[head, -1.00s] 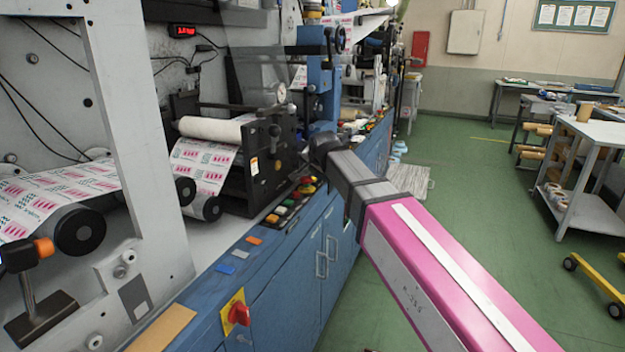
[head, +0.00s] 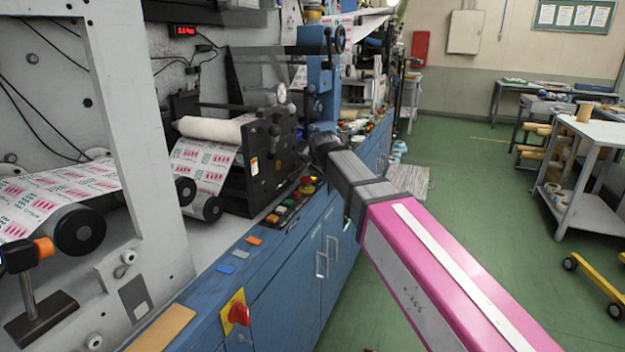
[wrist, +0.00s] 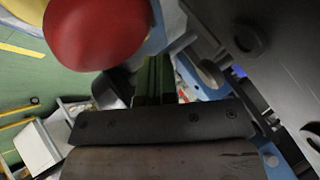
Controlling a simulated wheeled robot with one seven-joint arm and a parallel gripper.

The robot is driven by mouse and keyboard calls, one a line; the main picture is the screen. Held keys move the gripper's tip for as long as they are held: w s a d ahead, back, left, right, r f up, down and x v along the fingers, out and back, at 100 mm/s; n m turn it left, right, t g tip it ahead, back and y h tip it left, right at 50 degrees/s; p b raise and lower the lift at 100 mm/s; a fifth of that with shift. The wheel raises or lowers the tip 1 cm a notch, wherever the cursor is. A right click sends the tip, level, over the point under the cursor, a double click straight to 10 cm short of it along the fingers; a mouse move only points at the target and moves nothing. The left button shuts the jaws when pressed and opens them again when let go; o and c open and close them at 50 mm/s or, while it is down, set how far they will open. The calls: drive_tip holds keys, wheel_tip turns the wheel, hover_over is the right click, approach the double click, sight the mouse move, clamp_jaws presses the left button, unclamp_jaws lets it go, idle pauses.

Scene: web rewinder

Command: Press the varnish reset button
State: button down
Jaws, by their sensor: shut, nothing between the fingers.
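The button row (head: 281,210) lies on the blue cabinet's front ledge below the black roller unit, with small red, yellow, green and white buttons. No label is readable, so I cannot tell which is the varnish reset button. My gripper shows in the wrist view (wrist: 155,82) as dark fingers shut together and empty. A large red rounded knob (wrist: 95,32) is close to the camera, left of the fingers, with a yellow part behind it. I cannot tell whether the fingers touch anything. In the head view my wrist is by the blue post, and the fingertips are hidden.
A red switch on a yellow plate (head: 237,312) sits on the near cabinet front. The black roller unit (head: 265,165) and blue post (head: 316,80) stand close around my wrist. Green floor (head: 455,220) is open to the right, with a white cart (head: 585,205) beyond.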

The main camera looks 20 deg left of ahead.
sight(314, 178)
drive_tip(key=shift+f, duration=0.1)
drive_tip(key=shift+f, duration=0.3)
drive_tip(key=shift+f, duration=0.5)
idle(1.3)
drive_tip(key=shift+r, duration=0.95)
drive_tip(key=shift+r, duration=2.5)
drive_tip(key=shift+s, duration=0.1)
